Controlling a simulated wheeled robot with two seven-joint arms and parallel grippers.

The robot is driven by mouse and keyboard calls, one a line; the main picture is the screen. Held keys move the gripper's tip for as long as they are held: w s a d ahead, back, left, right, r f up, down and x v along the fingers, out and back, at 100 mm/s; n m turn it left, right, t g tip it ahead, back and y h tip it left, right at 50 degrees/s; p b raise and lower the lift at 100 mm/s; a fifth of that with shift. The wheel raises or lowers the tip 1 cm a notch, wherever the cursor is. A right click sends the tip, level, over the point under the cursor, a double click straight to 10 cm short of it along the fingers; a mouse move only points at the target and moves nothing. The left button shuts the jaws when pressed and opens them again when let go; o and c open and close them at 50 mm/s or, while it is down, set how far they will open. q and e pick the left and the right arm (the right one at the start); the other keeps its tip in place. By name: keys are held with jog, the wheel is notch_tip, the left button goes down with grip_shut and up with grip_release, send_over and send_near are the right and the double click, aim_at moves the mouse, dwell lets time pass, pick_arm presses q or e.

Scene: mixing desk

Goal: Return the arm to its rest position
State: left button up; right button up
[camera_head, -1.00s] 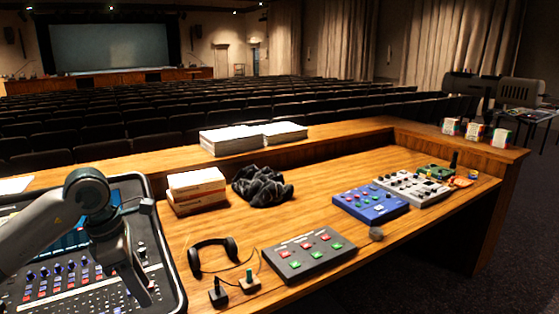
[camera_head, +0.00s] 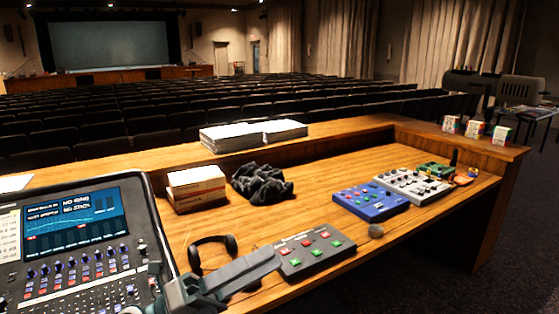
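My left gripper (camera_head: 240,271) is at the lower middle of the head view, reaching in from the bottom edge over the front of the desk. Its grey form points right, toward the grey button box (camera_head: 314,249) with red and green buttons. It overlaps the lower part of the black headphones (camera_head: 231,243). I cannot tell whether its fingers are open or shut, and nothing clearly shows in them. The rest of the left arm is mostly out of the picture. My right gripper is not in view.
The mixing console (camera_head: 80,268) with its lit screen fills the lower left. White-and-brown boxes (camera_head: 196,188), a crumpled black cloth (camera_head: 262,185), a blue button box (camera_head: 370,202) and a grey knob box (camera_head: 413,186) stand on the desk. Paper stacks (camera_head: 253,136) lie on the raised ledge.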

pick_arm(q)
jog(key=w+a+f+n+t+y, duration=0.3)
jog(key=a+n+t+y, duration=0.3)
jog(key=n, duration=0.4)
jog(key=w+a+f+n+t+y, duration=0.25)
jog(key=n+t+y, duration=0.25)
jog(key=n+t, duration=0.35)
jog(key=s+a+f+n+g+y, duration=0.2)
jog(key=a+f+n+y, duration=0.35)
jog(key=f, duration=0.25)
jog(key=s+a+f+n+g+y, duration=0.1)
jog(key=a+f+n+g+y, duration=0.1)
jog(key=a+f+n+y, duration=0.4)
jog(key=s+f+n+g, duration=0.5)
jog(key=s+f, duration=0.5)
jog(key=f, duration=0.5)
jog(key=s+f+n+g, duration=0.1)
jog(key=s+f+g, duration=0.35)
jog(key=s, duration=0.45)
jog(key=s+f+g, duration=0.4)
jog(key=s+f, duration=0.2)
jog(key=s, duration=0.4)
notch_tip(320, 180, down, 28)
jog(key=s+g, duration=0.1)
jog(key=s+a+f+g, duration=0.1)
jog(key=s+a+f, duration=0.1)
jog(key=s+f, duration=1.5)
jog(key=shift+s+a+g+h, duration=0.15)
jog(key=shift+s+g+h, duration=0.2)
jog(key=shift+s, duration=0.2)
